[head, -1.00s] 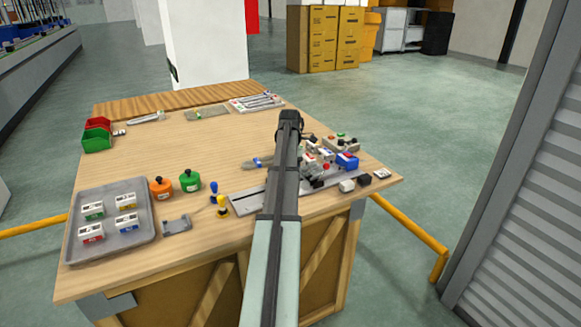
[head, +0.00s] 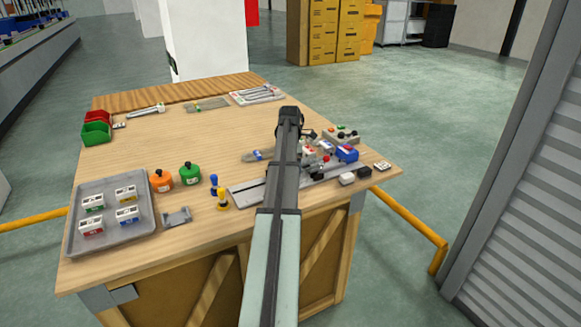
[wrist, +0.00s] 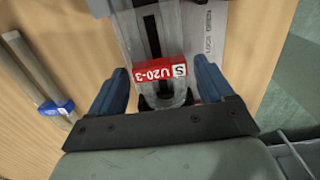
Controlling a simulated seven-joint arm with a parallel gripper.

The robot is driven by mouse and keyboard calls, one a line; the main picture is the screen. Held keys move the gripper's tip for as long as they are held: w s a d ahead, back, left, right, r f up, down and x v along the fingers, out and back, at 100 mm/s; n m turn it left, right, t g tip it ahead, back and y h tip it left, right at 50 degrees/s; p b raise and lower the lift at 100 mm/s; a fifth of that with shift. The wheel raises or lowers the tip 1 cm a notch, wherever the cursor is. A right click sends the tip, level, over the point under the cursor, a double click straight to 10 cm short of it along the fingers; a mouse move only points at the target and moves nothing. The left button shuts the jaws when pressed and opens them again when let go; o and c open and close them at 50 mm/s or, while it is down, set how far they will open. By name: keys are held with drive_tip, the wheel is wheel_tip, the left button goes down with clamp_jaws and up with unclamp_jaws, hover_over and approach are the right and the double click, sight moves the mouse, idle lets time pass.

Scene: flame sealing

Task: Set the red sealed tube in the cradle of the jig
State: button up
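The red tag of the red sealed tube (wrist: 160,69), marked U20-3 and S, shows in the wrist view between my gripper's fingers. A clear, greyish body below the tag lies over the jig; whether it rests fully in the cradle I cannot tell. My gripper (wrist: 161,66) has its two blue fingers spread, one on each side of the tag with a gap to each. The jig's grey slotted plate (wrist: 200,35) lies beneath, and its rail also shows in the head view (head: 246,191). In the head view my arm hides my gripper and the red tube.
A blue-tagged tube (wrist: 55,108) lies on the table left of the jig. A control box (head: 341,137) stands behind the jig. A grey tray (head: 140,231) with several labelled boxes, and orange (head: 161,181) and green (head: 190,174) bottles stand left.

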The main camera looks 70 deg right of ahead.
drive_tip(key=shift+o, duration=0.9)
drive_tip(key=shift+r, duration=0.1)
wheel_tip(320, 180, up, 14)
drive_tip(key=shift+f, duration=0.2)
drive_tip(key=shift+w, duration=0.1)
